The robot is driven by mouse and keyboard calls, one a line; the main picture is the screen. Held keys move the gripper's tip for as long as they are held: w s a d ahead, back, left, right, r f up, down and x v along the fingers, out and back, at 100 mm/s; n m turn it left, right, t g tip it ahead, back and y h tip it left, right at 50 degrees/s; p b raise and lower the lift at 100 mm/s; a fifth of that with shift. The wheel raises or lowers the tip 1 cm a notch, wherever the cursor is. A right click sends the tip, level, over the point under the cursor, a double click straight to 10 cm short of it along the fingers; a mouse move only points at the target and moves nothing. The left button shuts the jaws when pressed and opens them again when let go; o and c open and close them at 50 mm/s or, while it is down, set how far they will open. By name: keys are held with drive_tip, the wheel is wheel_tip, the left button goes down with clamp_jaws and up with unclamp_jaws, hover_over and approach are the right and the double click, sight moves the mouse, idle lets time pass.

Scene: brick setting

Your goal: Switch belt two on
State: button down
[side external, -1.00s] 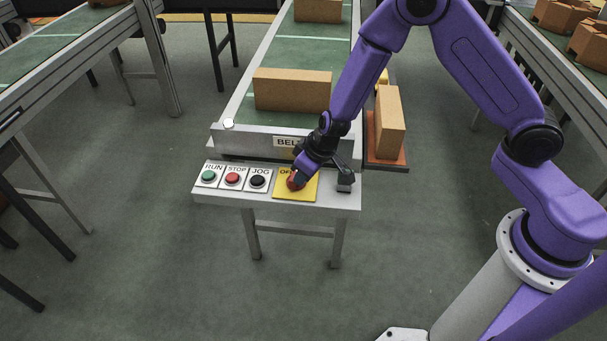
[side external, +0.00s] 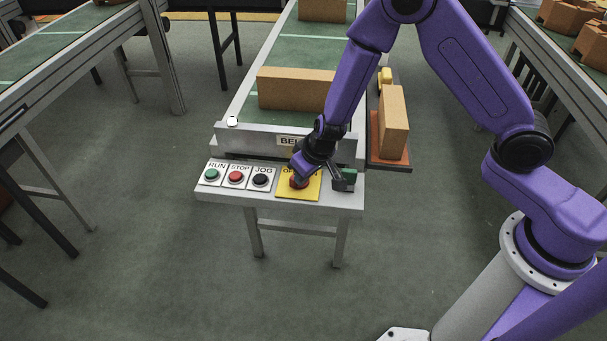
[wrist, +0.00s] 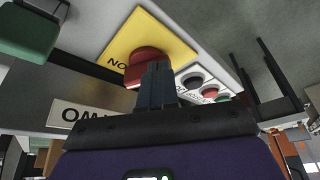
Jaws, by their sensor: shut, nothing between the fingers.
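A red knob (side external: 297,183) sits on a yellow plate (side external: 312,190) at the right of the front panel. The plate carries printed letters, partly hidden by my gripper. My gripper (side external: 303,176) is shut, with its fingertips at the knob. In the wrist view, the closed fingers (wrist: 155,76) stand against or right in front of the red knob (wrist: 139,66); contact cannot be told for certain. The belt sign (side external: 292,141) is partly covered by my arm.
Green RUN (side external: 212,174), red STOP (side external: 236,176) and dark JOG (side external: 261,179) buttons are left of the plate. A green-faced block (side external: 347,179) stands at its right. A carton (side external: 295,89) lies on the belt; another (side external: 393,122) stands on an orange base at right.

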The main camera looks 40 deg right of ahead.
drive_tip(key=shift+a+m, duration=0.1)
drive_tip(key=shift+m, duration=0.2)
drive_tip(key=shift+w+a, duration=0.2)
drive_tip(key=shift+a, duration=0.05)
idle(0.9)
drive_tip(key=v, duration=0.7)
drive_tip(key=shift+r, duration=0.2)
drive_tip(key=shift+s+a, duration=0.1)
idle(0.6)
